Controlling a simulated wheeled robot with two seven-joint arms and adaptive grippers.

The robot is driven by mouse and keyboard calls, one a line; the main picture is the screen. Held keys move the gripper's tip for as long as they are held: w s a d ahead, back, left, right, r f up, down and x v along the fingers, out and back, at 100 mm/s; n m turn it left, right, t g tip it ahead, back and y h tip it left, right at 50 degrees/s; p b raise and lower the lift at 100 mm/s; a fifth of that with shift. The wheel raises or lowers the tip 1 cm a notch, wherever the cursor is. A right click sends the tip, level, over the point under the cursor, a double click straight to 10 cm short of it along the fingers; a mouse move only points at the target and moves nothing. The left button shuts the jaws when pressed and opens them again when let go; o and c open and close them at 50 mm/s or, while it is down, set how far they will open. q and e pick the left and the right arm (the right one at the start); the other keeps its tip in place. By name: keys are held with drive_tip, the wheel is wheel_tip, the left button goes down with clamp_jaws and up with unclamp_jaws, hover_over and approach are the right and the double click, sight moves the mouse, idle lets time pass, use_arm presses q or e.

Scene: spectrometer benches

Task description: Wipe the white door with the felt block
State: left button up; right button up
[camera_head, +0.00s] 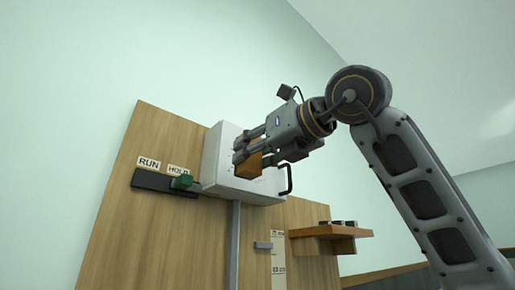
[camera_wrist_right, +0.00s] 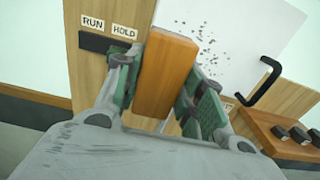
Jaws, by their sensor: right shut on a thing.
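The white door (camera_head: 217,157) is the front of a white box on a wooden panel in the head view. It also shows in the right wrist view (camera_wrist_right: 270,42), with a patch of dark specks on its face and a black handle. My right gripper (camera_head: 247,154) is in front of the door. In the right wrist view it is shut on the felt block (camera_wrist_right: 166,75), an orange-brown block between the two green-padded fingers. I cannot tell whether the block touches the door. My left gripper is in neither view.
The wooden panel (camera_head: 130,225) bears RUN and HOLD labels and a dark slide with a green knob (camera_head: 181,182). A grey conduit (camera_head: 234,240) runs below the box. A wooden shelf (camera_head: 330,231) with small dark items juts out at the right. The black handle (camera_head: 287,181) sticks out from the door.

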sight(265, 179)
drive_tip(key=shift+p+x, duration=0.7)
drive_tip(key=shift+x, duration=1.5)
drive_tip(key=shift+p+x, duration=0.3)
drive_tip(key=shift+x, duration=0.6)
drive_tip(key=shift+w+d, duration=0.1)
drive_tip(key=shift+w+d, duration=0.5)
drive_tip(key=shift+d, duration=0.3)
drive_tip(key=shift+w+d, duration=0.55)
drive_tip(key=shift+d, duration=0.25)
drive_tip(key=shift+w+d, duration=1.3)
drive_tip(key=shift+d, duration=0.25)
drive_tip(key=shift+d, duration=0.1)
drive_tip(key=shift+w+d+p, duration=0.35)
drive_tip(key=shift+w+d, duration=0.25)
drive_tip(key=shift+d, duration=0.15)
drive_tip(key=shift+w+d+p, duration=0.3)
drive_tip(key=shift+w+d, duration=0.3)
drive_tip(key=shift+d, duration=0.15)
